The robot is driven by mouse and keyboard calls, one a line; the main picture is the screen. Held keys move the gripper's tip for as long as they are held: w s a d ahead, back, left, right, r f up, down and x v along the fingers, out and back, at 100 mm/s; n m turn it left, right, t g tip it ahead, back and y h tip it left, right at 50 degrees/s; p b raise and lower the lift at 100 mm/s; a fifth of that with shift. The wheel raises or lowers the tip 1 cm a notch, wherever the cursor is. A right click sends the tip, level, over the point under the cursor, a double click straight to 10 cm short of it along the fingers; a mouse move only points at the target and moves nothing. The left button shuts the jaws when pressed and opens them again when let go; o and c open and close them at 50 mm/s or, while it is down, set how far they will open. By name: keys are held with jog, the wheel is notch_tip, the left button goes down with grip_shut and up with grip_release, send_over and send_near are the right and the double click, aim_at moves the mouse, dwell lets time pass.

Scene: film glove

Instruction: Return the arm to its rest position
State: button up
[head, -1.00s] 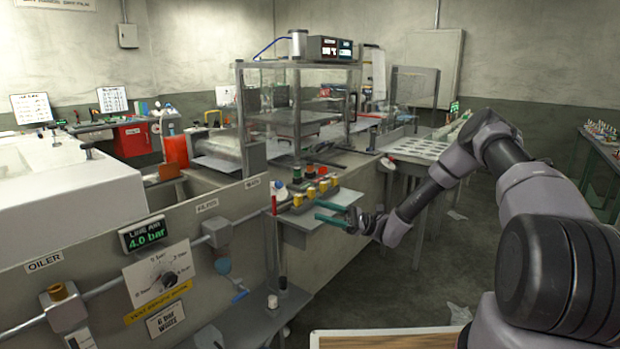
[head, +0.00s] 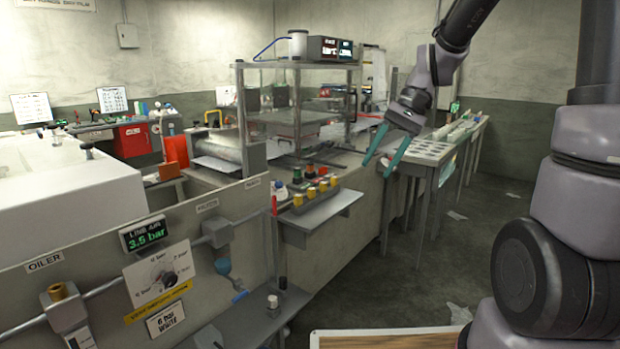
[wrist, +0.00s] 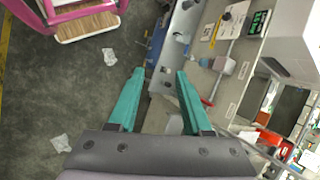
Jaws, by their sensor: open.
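My gripper (head: 377,165) is raised in the head view, in front of the far end of the long bench, with its teal fingers apart and pointing down. Nothing is between the fingers. In the wrist view my gripper (wrist: 157,72) also shows open and empty, above the floor and the edge of the panel. My arm rises along the right side of the head view and bends over at the top, partly out of frame.
A shelf with yellow-capped knobs (head: 318,190) juts from the bench. The panel has a gauge display (head: 143,233) reading 3.5 bar. Open floor (head: 400,275) lies between bench and arm. Crumpled scraps (wrist: 110,57) lie on it.

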jog(key=s+d+r+t+h, duration=0.3)
jog(key=s+d+r+t, duration=0.5)
jog(key=s+d+r, duration=0.1)
notch_tip(320, 180, up, 2)
jog(key=shift+s+d+r+t, duration=0.15)
jog(key=shift+s+d+t, duration=0.15)
jog(key=shift+s, duration=0.35)
